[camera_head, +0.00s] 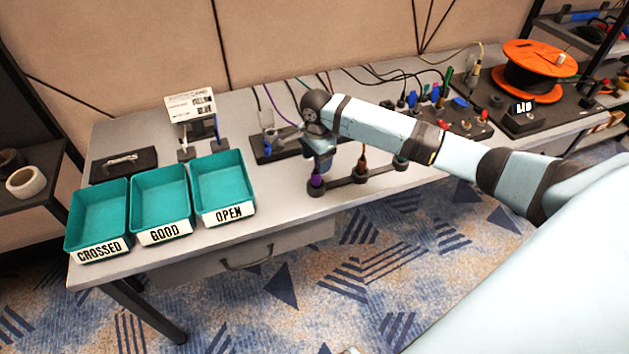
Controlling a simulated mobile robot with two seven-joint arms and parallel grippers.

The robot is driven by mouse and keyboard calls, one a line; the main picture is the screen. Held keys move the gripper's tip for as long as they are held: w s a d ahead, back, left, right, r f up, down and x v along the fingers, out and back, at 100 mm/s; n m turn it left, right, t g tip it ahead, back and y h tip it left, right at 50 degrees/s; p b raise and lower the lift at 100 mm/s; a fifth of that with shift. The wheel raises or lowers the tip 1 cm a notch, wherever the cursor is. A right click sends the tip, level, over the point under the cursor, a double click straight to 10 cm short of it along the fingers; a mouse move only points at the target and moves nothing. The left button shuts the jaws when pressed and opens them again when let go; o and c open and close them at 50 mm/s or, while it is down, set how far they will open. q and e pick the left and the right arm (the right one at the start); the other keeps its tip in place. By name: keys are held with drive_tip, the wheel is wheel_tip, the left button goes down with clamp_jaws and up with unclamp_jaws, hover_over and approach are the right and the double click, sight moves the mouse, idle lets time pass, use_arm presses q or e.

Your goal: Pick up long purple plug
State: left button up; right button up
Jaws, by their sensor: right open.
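My left gripper is not in view.
Teal trays labelled CROSSED (99,251), GOOD (164,234) and OPEN (229,214) stand to the left. Behind the gripper is a dark board (262,150) with cables. A plug panel (470,125) and an orange cable reel (541,57) are to the right.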

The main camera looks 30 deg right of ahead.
sight(316, 173)
wheel_tip(316, 173, down, 7)
drive_tip(key=shift+a+r+b, duration=0.1)
drive_tip(key=shift+a+b, duration=0.05)
drive_tip(key=shift+b, duration=0.25)
drive_tip(key=shift+s, duration=0.1)
drive_tip(key=c, duration=1)
